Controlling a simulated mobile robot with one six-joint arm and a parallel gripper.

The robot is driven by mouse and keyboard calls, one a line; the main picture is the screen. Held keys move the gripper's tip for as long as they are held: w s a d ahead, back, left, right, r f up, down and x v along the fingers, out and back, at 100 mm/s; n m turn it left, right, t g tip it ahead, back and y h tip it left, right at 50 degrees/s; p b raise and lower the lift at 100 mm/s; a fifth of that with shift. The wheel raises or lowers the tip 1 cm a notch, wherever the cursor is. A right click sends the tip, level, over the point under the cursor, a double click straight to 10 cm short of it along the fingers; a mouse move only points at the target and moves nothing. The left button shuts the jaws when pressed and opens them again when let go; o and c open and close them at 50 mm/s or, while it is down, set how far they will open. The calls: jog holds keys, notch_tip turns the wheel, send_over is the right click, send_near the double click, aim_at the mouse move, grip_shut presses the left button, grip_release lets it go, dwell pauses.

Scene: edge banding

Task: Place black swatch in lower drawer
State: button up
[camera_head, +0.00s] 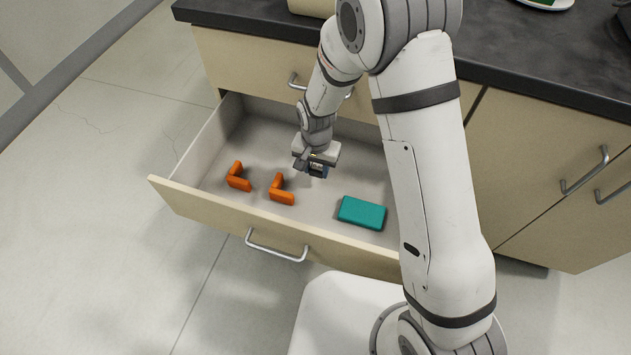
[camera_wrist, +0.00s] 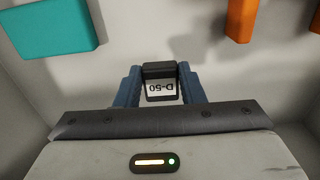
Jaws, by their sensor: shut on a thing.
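The lower drawer (camera_head: 215,207) is pulled out below the counter. My gripper (camera_head: 316,167) is over the back half of the drawer, pointing down. In the wrist view my gripper (camera_wrist: 159,88) is shut on the black swatch (camera_wrist: 158,70), a small black piece with a white label reading "D-50". The swatch sits between the two blue fingers. In the head view the swatch is mostly hidden by the gripper. I cannot tell how far it is above the drawer floor.
Two orange L-shaped pieces (camera_head: 238,177) (camera_head: 281,190) lie in the drawer's left and middle. A teal block (camera_head: 362,212) lies at its front right. The drawer floor between them is bare. The dark countertop (camera_head: 540,65) overhangs behind, with a closed upper drawer (camera_head: 250,66) below it.

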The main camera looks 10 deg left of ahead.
aim_at(315, 176)
jog(key=shift+s+a+f+b, duration=0.1)
jog(key=shift+f+b, duration=0.6)
jog(key=shift+f, duration=1.9)
jog(key=shift+f, duration=0.2)
jog(key=o, duration=1)
jog(key=shift+c, duration=0.2)
